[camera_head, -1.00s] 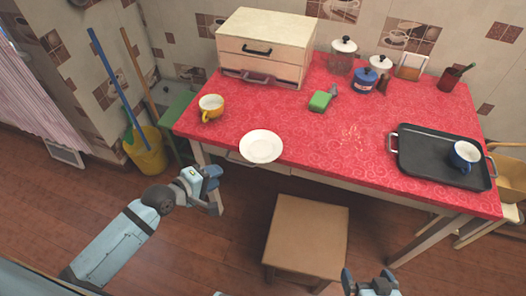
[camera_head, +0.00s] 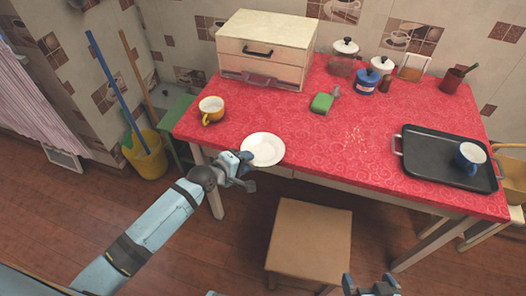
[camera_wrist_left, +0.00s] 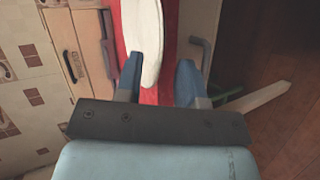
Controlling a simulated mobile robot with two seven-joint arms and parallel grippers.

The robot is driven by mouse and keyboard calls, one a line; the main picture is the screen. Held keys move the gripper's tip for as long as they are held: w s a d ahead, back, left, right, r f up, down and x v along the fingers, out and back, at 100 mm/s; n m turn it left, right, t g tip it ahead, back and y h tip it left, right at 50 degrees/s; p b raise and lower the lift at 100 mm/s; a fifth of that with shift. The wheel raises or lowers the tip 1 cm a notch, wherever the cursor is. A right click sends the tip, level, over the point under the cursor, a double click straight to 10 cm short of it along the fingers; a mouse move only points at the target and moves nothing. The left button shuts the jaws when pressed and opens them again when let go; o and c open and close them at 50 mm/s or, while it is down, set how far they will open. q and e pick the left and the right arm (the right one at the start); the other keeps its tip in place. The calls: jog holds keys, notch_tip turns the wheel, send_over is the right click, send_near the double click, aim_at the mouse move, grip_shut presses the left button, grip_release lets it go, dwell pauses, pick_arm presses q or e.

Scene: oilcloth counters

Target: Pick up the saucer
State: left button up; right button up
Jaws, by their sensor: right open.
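The white saucer (camera_head: 263,149) lies on the red tablecloth at the table's front edge. My left gripper (camera_head: 247,171) is at the saucer's near left rim, by the table edge. In the left wrist view the saucer (camera_wrist_left: 151,40) shows nearly edge-on, its near rim between the two fingers of the left gripper (camera_wrist_left: 158,72). The fingers stand apart, with a clear gap on the right finger's side; the left finger is close to the saucer, and I cannot tell whether it touches. My right gripper (camera_head: 370,284) is open and empty at the bottom, partly cut off.
A black tray (camera_head: 440,170) with a blue mug (camera_head: 469,157) is at the right. A wooden stool (camera_head: 309,241) stands before the red table (camera_head: 335,150).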

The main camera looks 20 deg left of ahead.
pick_arm(q)
grip_shut()
dwell(0.3)
